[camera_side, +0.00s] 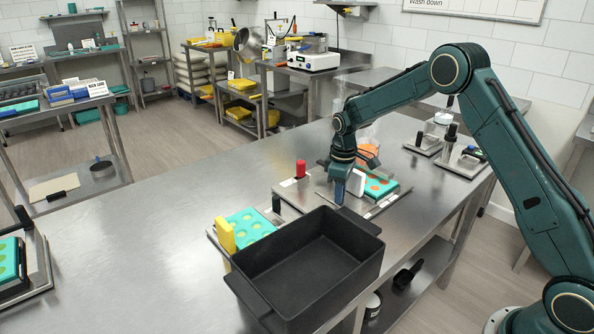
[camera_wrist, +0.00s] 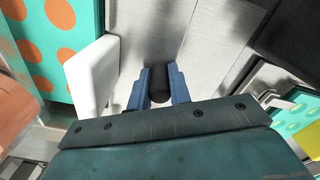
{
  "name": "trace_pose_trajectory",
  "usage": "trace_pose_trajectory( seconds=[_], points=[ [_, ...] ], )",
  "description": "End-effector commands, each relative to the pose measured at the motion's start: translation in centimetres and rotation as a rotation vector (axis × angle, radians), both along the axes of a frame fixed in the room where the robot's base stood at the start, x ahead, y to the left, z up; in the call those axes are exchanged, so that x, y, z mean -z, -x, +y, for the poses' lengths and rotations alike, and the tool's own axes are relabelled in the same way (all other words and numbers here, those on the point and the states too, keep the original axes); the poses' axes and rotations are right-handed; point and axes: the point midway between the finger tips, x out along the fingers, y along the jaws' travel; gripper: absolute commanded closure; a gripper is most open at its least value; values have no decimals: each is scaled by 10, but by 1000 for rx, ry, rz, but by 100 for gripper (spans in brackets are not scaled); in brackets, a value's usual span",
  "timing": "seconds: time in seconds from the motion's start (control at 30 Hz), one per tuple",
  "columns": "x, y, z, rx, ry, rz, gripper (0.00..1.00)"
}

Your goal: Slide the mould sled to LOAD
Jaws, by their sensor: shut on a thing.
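The mould sled (camera_side: 391,204) is a flat metal plate carrying a teal mould with orange cavities (camera_side: 388,188), also at the upper left of the wrist view (camera_wrist: 62,45). A white block (camera_side: 357,181) stands at the mould's near side, just left of my fingers in the wrist view (camera_wrist: 92,75). My gripper (camera_side: 340,190) is low over the sled's front side. In the wrist view its blue fingers (camera_wrist: 159,86) are shut on an upright black handle (camera_wrist: 160,84). The side view hides this handle behind the fingers. I cannot read any LOAD mark.
A deep black tray (camera_side: 310,262) stands close in front of my gripper. Left of it is another teal mould (camera_side: 246,227) with a yellow block (camera_side: 225,235). A red knob (camera_side: 300,168) and a black knob (camera_side: 276,204) stand nearby.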

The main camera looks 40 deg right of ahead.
Motion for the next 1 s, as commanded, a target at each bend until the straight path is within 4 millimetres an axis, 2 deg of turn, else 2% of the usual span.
trace_pose_trajectory(
  seconds=[0.03, 0.1, 0.33, 0.47, 0.73, 0.77, 0.83, 0.87, 1.0],
  points=[
    [-1, -1, 14, -7, 0, -1, 100],
    [-1, 0, 29, -7, 0, -1, 100],
    [-1, -1, 71, -5, 0, -3, 100],
    [-1, -1, 80, -2, -1, -4, 100],
    [-2, -1, 82, -7, -3, -4, 100],
    [-2, -1, 83, -8, -3, -4, 76],
    [-2, -1, 83, -9, -3, -4, 63],
    [-2, -1, 83, -8, -3, -4, 58],
    [-1, 0, 81, -5, -2, -4, 58]
  ],
)
